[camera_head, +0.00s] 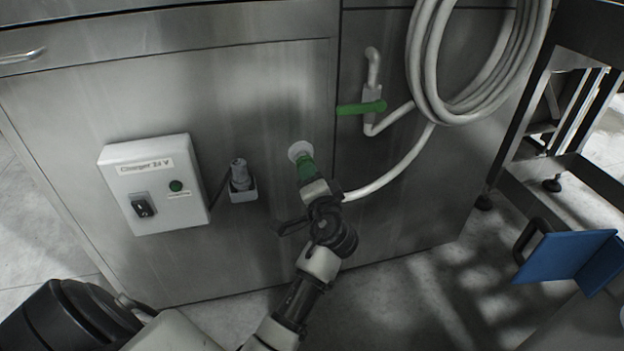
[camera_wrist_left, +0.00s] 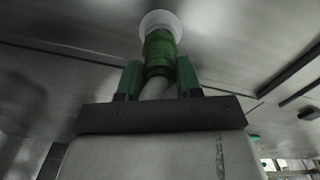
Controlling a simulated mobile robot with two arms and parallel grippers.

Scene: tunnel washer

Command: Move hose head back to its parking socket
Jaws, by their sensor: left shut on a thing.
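The green hose head (camera_head: 306,169) is at the white round parking socket (camera_head: 299,149) on the steel front panel. In the left wrist view the green hose head (camera_wrist_left: 160,52) points at the white socket (camera_wrist_left: 160,22), and its end meets or overlaps the ring; I cannot tell how deep it sits. My left gripper (camera_head: 312,182) is shut on the hose head, with its green fingers on either side in the left wrist view (camera_wrist_left: 159,80). The white hose (camera_head: 392,174) runs from the head up to the right. My right gripper is not in view.
A coiled white hose (camera_head: 428,65) hangs at upper right beside a valve with a green handle (camera_head: 361,107). A charger box (camera_head: 154,184) and a grey plug in a holder (camera_head: 242,186) are left of the socket. A blue dustpan-like object (camera_head: 563,257) is at right.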

